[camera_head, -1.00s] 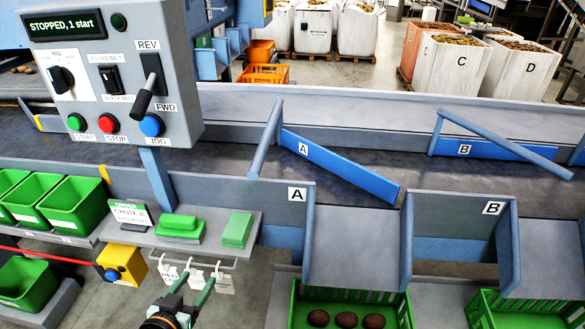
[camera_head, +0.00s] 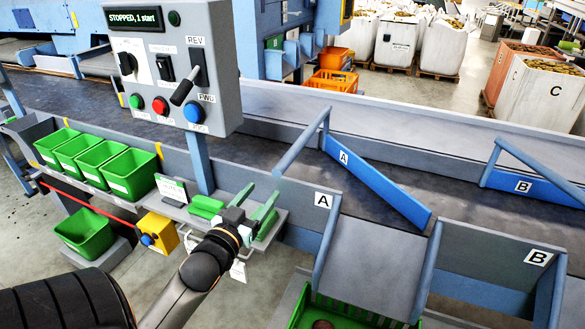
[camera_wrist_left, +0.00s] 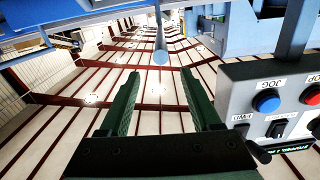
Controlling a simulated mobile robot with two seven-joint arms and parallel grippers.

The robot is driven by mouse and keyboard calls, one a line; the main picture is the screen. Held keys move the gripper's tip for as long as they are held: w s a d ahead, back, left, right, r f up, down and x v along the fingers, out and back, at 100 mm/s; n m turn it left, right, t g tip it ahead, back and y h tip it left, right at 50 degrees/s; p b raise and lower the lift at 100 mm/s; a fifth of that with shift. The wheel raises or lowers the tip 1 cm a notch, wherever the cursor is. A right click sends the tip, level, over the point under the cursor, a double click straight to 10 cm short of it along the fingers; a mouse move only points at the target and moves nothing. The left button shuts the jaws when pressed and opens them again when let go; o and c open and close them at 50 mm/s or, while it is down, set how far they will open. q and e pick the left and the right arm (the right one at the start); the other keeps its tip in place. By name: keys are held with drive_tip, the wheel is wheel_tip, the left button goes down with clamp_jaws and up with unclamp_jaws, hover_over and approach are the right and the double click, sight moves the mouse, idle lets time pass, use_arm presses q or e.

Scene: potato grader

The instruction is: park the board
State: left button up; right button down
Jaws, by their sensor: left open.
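Board A (camera_head: 375,185) is a long blue board standing slantwise over the dark belt. A blue-grey bar (camera_head: 302,143) runs from its back end towards the front wall. Board B (camera_head: 535,182) lies further right, with a similar bar. My left gripper (camera_head: 262,194) has green fingers, apart and empty, above the small shelf and just short of the bar's near end. In the left wrist view, the open fingers (camera_wrist_left: 166,80) point up the picture, and a blue bar with a round end (camera_wrist_left: 160,57) shows beyond the gap between them.
The control box (camera_head: 175,65) reads "STOPPED, 1 start" and stands left of the bar. Green bins (camera_head: 128,170) line the front left. The shelf holds green blocks (camera_head: 206,205). Chute A (camera_head: 375,255) and chute B (camera_head: 490,255) are at the right.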

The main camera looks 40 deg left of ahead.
sight(282, 168)
use_arm(q)
drive_tip(key=x, duration=1.2)
drive_tip(key=shift+f+p, duration=0.1)
drive_tip(key=shift+p, duration=0.3)
clamp_jaws()
idle(0.8)
